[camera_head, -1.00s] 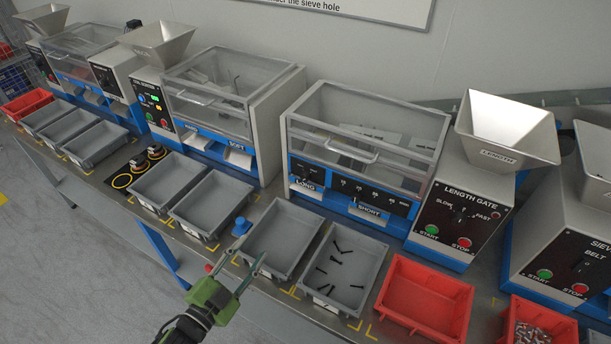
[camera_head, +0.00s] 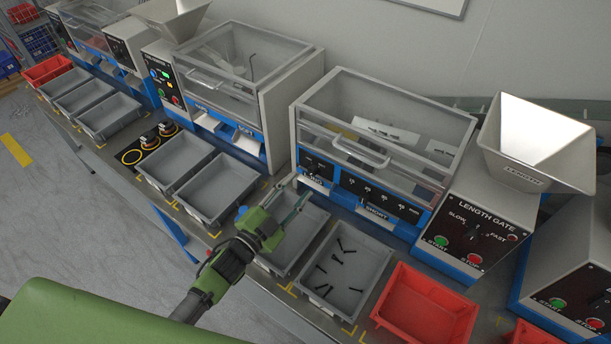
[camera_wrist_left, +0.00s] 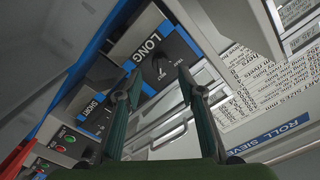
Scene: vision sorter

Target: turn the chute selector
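A small dark knob (camera_wrist_left: 158,68) sits on the black panel marked LONG (camera_wrist_left: 145,45); I take it for the chute selector. In the head view this panel (camera_head: 317,167) is at the lower left front of the length gate machine (camera_head: 385,130). My left gripper (camera_head: 299,187) is in front of and below the panel, over the back of a grey bin. In the left wrist view its two fingers (camera_wrist_left: 160,78) are apart, with the knob appearing between their tips. I cannot tell that they touch it. My right gripper is in neither view.
A grey bin (camera_head: 303,226) lies under my left gripper, and another grey bin (camera_head: 384,262) beside it holds several dark screws. A red bin (camera_head: 425,300) stands further right. The control box (camera_head: 480,225) with a hopper (camera_head: 535,145) is right of the machine.

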